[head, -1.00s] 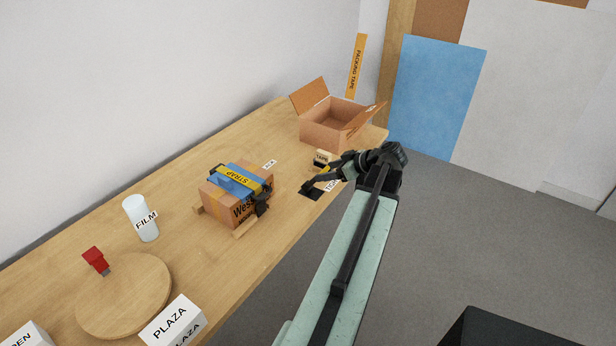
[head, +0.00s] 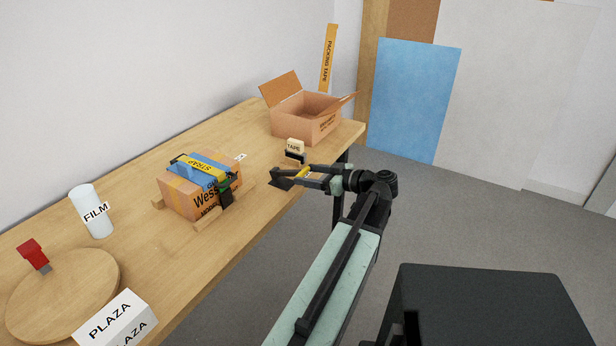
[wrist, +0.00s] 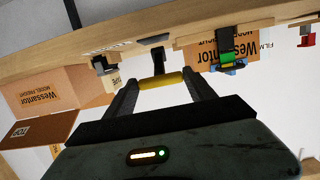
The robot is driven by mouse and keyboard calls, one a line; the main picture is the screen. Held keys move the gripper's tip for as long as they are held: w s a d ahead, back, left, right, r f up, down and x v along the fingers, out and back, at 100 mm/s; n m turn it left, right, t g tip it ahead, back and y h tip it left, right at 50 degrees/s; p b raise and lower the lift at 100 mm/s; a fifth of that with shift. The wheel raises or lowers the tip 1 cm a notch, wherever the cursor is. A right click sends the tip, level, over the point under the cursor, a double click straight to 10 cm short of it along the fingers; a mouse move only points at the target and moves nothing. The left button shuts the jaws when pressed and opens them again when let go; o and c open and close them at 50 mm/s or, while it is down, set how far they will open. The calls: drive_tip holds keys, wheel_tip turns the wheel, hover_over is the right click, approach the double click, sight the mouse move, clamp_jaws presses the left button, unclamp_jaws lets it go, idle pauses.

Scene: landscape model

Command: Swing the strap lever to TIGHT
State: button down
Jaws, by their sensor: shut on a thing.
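The strap lever has a yellow handle (head: 303,172) and a black base (head: 282,181) at the table's front edge. My gripper (head: 304,175) is shut on the yellow handle, which lies crosswise between its fingers in the wrist view (wrist: 161,80). The handle points out toward my arm, past the table edge.
A tape dispenser (head: 295,148) and an open carton (head: 305,120) stand beyond the lever. A film roll (head: 90,212), a round wooden board (head: 75,290) and a PLAZA block (head: 117,318) are at the left. Floor to the right of the table is clear.

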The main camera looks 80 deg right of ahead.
drive_tip(key=shift+s+a+f, duration=0.15)
drive_tip(key=shift+a+f, duration=0.05)
drive_tip(key=shift+f, duration=0.15)
drive_tip(key=shift+c, duration=1.9)
unclamp_jaws()
drive_tip(key=shift+o, duration=0.3)
drive_tip(key=shift+r, duration=0.1)
drive_tip(key=p+v, duration=0.1)
drive_tip(key=v, duration=0.6)
drive_tip(key=shift+s, duration=0.3)
drive_tip(key=shift+s+a+r, duration=0.1)
